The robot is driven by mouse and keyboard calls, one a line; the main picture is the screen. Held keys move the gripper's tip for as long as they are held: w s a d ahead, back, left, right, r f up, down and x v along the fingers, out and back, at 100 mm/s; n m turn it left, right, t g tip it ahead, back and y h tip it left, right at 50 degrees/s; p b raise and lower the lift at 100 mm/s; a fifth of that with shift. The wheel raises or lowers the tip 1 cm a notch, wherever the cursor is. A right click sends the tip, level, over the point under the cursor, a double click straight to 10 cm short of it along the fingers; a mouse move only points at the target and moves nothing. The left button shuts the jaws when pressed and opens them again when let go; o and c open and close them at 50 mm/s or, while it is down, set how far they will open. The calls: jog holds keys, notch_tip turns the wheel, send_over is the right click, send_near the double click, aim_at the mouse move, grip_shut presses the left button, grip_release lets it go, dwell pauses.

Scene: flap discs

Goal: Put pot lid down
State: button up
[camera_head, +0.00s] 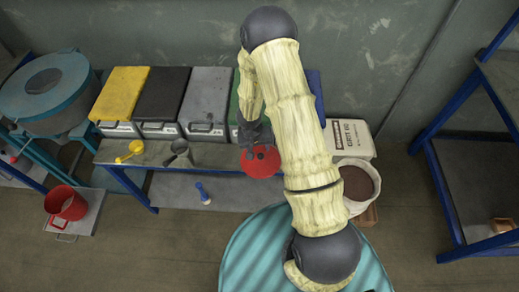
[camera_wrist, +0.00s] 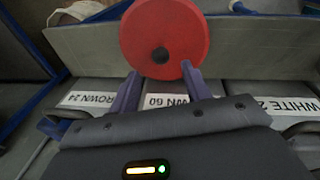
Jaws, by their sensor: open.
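The pot lid (camera_head: 262,166) is a round red disc with a dark knob, at the front edge of the bench in the head view. It also shows at the top of the wrist view (camera_wrist: 182,28), just beyond my fingertips. My gripper (camera_wrist: 159,70) is open, with its two purple fingers apart and the lid's lower edge and dark knob near their tips. In the head view my gripper (camera_head: 256,146) is right at the lid, partly hidden by my arm. I cannot tell whether the lid rests on the bench or touches the fingers.
Bins with yellow (camera_head: 124,92), black (camera_head: 162,93) and grey (camera_head: 208,92) lids stand along the back of the bench (camera_head: 145,153). A yellow scoop (camera_head: 131,150) and a metal scoop (camera_head: 180,152) lie on it. A white bucket (camera_head: 359,184) stands to the right.

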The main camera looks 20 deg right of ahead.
jog(key=r, duration=0.2)
jog(key=r+p, duration=0.1)
jog(key=r, duration=0.1)
jog(key=a+r, duration=0.1)
jog(key=r, duration=0.1)
jog(key=shift+s, duration=0.2)
notch_tip(320, 180, up, 14)
jog(key=a+n+t+y, duration=0.1)
jog(key=a+t+y, duration=0.1)
jog(key=t, duration=0.2)
jog(key=s+d+r+g, duration=0.1)
jog(key=s+d+r, duration=0.1)
jog(key=s+r, duration=0.2)
jog(key=s+d+r+g, duration=0.1)
jog(key=s+d+r, duration=0.1)
jog(key=s+r, duration=0.3)
jog(key=s, duration=0.4)
jog(key=shift+s+n, duration=0.35)
jog(key=shift+n, duration=0.05)
